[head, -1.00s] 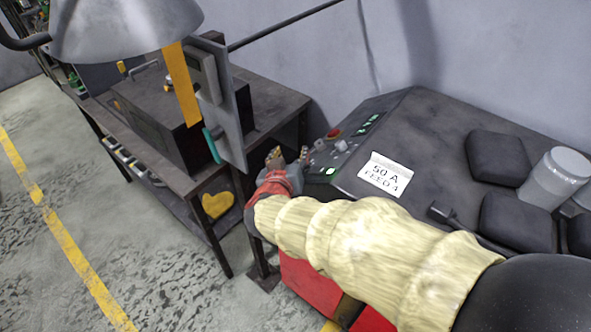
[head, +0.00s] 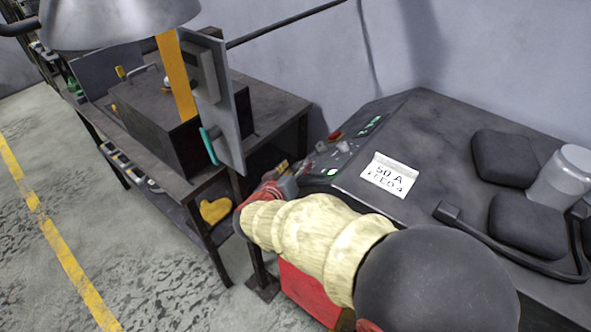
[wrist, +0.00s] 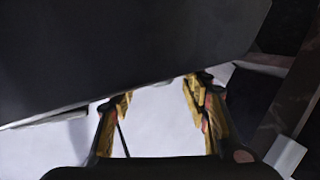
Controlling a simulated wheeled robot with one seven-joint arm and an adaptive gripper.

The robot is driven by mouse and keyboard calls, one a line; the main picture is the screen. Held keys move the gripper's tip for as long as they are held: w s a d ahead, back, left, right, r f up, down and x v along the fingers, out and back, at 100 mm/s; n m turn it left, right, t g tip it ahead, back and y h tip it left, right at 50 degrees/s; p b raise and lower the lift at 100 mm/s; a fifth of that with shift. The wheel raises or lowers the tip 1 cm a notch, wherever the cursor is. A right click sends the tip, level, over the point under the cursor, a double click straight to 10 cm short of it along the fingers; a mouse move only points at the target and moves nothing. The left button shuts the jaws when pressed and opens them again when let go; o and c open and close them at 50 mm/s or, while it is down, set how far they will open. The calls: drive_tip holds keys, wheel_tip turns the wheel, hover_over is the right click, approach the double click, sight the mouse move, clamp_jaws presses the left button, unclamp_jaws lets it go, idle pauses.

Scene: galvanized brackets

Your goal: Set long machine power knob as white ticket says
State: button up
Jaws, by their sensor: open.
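The long dark machine (head: 440,130) stands along the wall at the right in the head view. Its control panel (head: 345,150) is at its left end, with small knobs, a red button (head: 334,135) and green lit displays. Which knob is the power knob is too small to tell. The white ticket (head: 390,175) lies on the machine top beside the panel and reads "50 A FEED 4". My gripper (head: 281,170) is just left of the panel, partly hidden by my sleeved arm. In the wrist view my gripper (wrist: 158,95) is open and empty, below a large dark surface.
A dark metal table (head: 270,105) with a dark box (head: 155,120) and an upright grey plate (head: 222,110) stands left of my gripper. Black pads (head: 505,157) and a grey cylinder (head: 562,178) are on the machine's right. The floor at left is clear.

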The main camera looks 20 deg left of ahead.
drive_tip(key=shift+w, duration=0.1)
drive_tip(key=shift+c, duration=1.1)
drive_tip(key=c, duration=0.9)
